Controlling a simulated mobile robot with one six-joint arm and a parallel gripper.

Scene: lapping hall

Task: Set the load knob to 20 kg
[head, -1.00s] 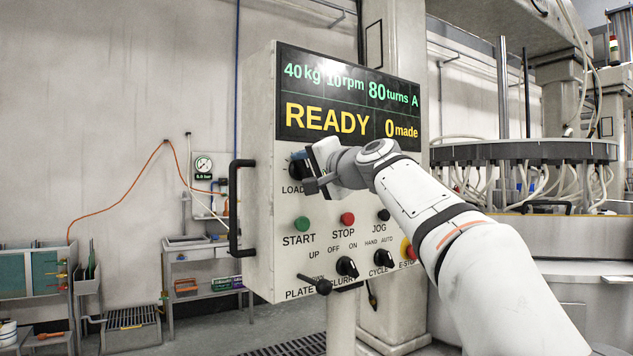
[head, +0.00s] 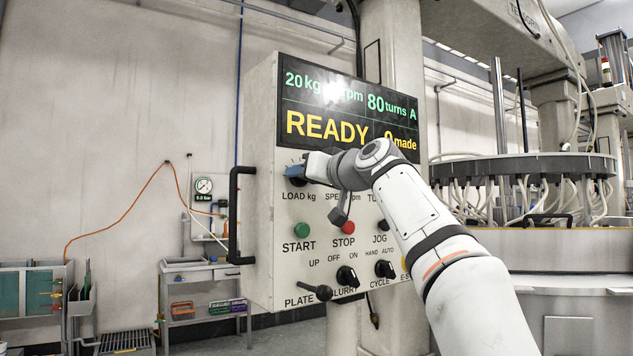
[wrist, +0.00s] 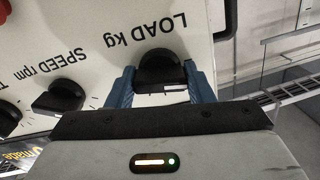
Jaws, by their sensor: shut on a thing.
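The load knob (wrist: 160,68) is black and sits above its "LOAD kg" label on the control panel (head: 262,225). My gripper (wrist: 160,88) has its blue fingers on either side of the knob in the wrist view, shut on it. In the head view my gripper (head: 297,170) is at the panel's left side, and its fingers mostly cover the knob. The display (head: 345,108) reads 20 kg, 80 turns A, READY; my gripper hides nothing of the 20 kg figure, but glare covers part of the rpm figure.
The speed knob (wrist: 60,97) is close beside the load knob. Below are the green START button (head: 302,230), the red STOP button (head: 348,227) and black selector knobs (head: 347,277). A black handle (head: 236,215) sticks out at the panel's left edge.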

